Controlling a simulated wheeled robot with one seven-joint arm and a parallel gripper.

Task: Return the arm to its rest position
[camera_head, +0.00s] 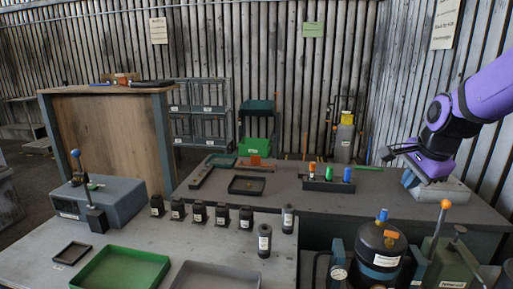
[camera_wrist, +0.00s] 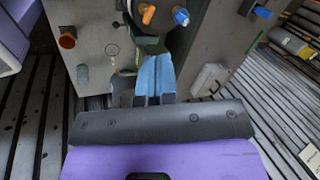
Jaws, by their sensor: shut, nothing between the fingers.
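My purple arm reaches in from the right edge in the head view. My gripper (camera_head: 386,152) is above the right part of the back bench (camera_head: 330,205), pointing left. In the wrist view my gripper (camera_wrist: 155,62) shows its bluish fingers together, with nothing held between them. The grey gripper body crosses the lower middle of that view. The gripper looks clear of the things on the benches, though its exact height is hard to tell.
A dark rack (camera_head: 327,184) with coloured-top pieces stands left of the gripper. A grey block (camera_head: 447,189) lies below my wrist. In front are a black cylinder unit (camera_head: 381,255), a green tray (camera_head: 121,271) and several black bottles. A gas cylinder (camera_head: 345,139) stands behind the bench.

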